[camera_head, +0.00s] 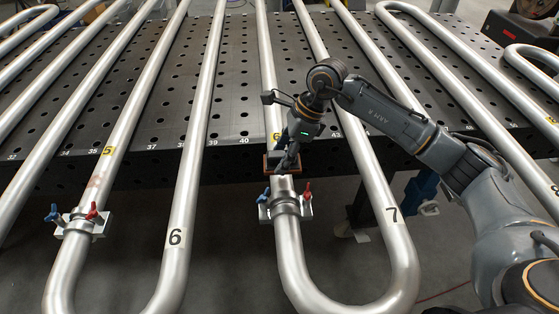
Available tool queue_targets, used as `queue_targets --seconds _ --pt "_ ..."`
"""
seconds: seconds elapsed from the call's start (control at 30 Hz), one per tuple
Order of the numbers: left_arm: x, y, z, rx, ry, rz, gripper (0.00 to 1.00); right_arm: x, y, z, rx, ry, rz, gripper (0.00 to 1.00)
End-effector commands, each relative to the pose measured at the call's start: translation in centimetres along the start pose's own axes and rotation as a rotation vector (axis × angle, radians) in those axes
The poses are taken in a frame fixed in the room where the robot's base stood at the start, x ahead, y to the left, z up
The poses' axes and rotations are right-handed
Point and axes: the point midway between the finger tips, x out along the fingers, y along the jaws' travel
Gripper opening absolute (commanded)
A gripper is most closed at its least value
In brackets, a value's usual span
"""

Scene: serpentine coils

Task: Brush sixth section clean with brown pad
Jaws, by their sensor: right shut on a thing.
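My right gripper (289,158) reaches in from the right and is shut on the brown pad (269,161), which is mostly hidden behind the fingers. The pad is at the steel pipe with the yellow 6 label (276,137), just above its clamp (285,206). It appears to touch the pipe, but the contact is hidden. My gripper partly covers the yellow label. No dirt shows on the visible pipe there. My left gripper is not in view.
The clamp has red and blue handles close below the gripper. Another clamped pipe (100,185) with a yellow 5 label stands to the left, with a brownish patch above its clamp. A black perforated table (235,110) lies behind the coils.

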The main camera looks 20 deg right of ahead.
Motion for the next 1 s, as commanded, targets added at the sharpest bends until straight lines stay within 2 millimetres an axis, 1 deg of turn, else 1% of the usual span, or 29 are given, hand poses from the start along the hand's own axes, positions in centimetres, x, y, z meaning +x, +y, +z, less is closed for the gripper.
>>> queue_targets --seconds 0.03,0.2,0.33,0.43,0.9,1.0 --pt "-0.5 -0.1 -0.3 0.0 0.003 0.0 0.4 -0.9 -0.1 0.2 0.0 -0.001 -0.002 0.26" --pt "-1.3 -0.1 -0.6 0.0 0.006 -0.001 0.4 -2.6 -0.2 0.5 0.002 -0.001 -0.002 0.26" --pt "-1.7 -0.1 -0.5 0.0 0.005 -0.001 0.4 -3.6 -0.3 0.7 0.004 -0.001 -0.003 0.26" --pt "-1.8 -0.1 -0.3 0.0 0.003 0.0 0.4 -3.8 -0.3 0.7 0.005 -0.001 -0.003 0.26" --pt "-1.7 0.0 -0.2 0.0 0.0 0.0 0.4 -3.8 -0.3 0.7 0.005 -0.001 -0.003 0.26" --pt "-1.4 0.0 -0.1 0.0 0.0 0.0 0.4 -3.7 -0.5 0.3 0.023 -0.001 -0.011 0.26"
